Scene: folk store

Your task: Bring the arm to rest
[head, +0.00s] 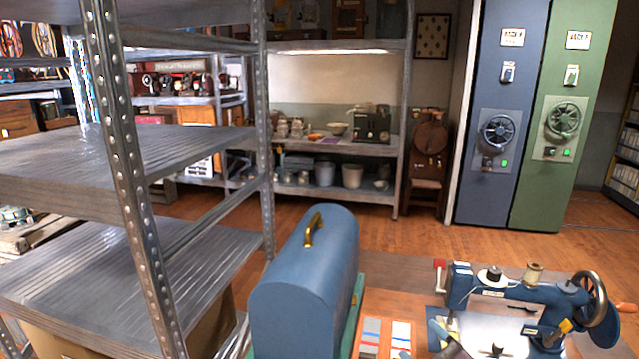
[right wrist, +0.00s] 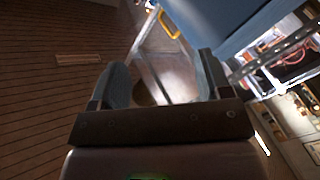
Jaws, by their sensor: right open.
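My right gripper (right wrist: 163,60) is open in the right wrist view. Its two dark fingers stand apart with nothing between them. Beyond the fingertips is a blue surface (right wrist: 235,15) with a yellow handle, which looks like the blue case. In the head view I cannot clearly make out the right gripper. My left gripper is not in view. The domed blue case (head: 315,275) with a brass handle (head: 314,229) stands upright at the bottom centre of the head view. A blue sewing machine (head: 520,287) stands to its right.
A metal shelf rack (head: 125,165) fills the left, close to the case. Red, blue and white striped cards (head: 385,338) lie between case and machine. A blue cabinet (head: 502,110) and a green cabinet (head: 563,120) stand behind. Open wooden floor (head: 400,237) lies between.

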